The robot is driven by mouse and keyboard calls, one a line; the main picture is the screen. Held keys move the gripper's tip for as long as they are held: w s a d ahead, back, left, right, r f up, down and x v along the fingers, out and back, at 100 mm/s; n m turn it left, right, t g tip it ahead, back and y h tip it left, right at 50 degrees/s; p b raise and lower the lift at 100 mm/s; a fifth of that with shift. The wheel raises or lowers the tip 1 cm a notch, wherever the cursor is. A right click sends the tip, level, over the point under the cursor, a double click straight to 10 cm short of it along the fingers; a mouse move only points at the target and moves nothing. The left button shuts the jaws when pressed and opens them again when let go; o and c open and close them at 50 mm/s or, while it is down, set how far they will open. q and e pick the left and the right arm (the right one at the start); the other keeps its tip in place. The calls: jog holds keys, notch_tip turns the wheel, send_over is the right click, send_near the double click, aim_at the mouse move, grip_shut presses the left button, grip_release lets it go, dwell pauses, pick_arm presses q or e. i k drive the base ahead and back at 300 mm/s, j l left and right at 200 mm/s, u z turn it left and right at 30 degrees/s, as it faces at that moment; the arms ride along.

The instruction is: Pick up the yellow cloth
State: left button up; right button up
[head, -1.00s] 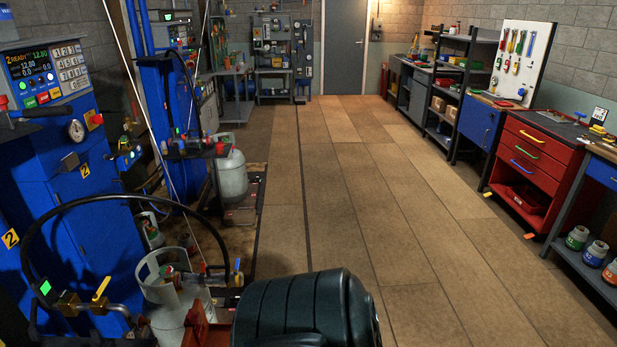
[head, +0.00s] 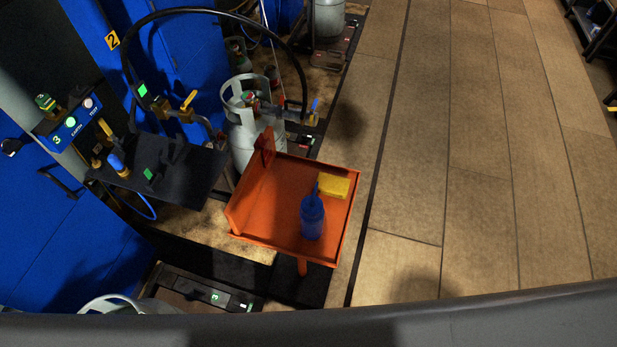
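A yellow cloth (head: 334,186) lies folded flat on an orange tray stand (head: 271,238), near the tray's far right corner. A blue bottle (head: 312,217) with a narrow top stands on the same tray, just in front of the cloth, and its top overlaps the cloth's left edge in the view. Neither of my grippers shows in the head view, so I cannot tell whether they are open or shut.
A grey gas cylinder (head: 243,144) stands behind the tray under a black hose (head: 196,10). A dark shelf with valves (head: 160,172) and blue cabinets (head: 62,258) are on the left. The tiled floor (head: 450,180) to the right is clear.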

aim_at(330, 185)
jog(key=z, duration=0.3)
jog(key=u, duration=2.15)
jog(key=z, duration=2.05)
jog(key=k+l+z, duration=0.3)
jog(key=k+l, duration=0.15)
jog(key=k+l+z, duration=0.1)
jog(key=k+l, duration=0.15)
jog(key=l, duration=0.3)
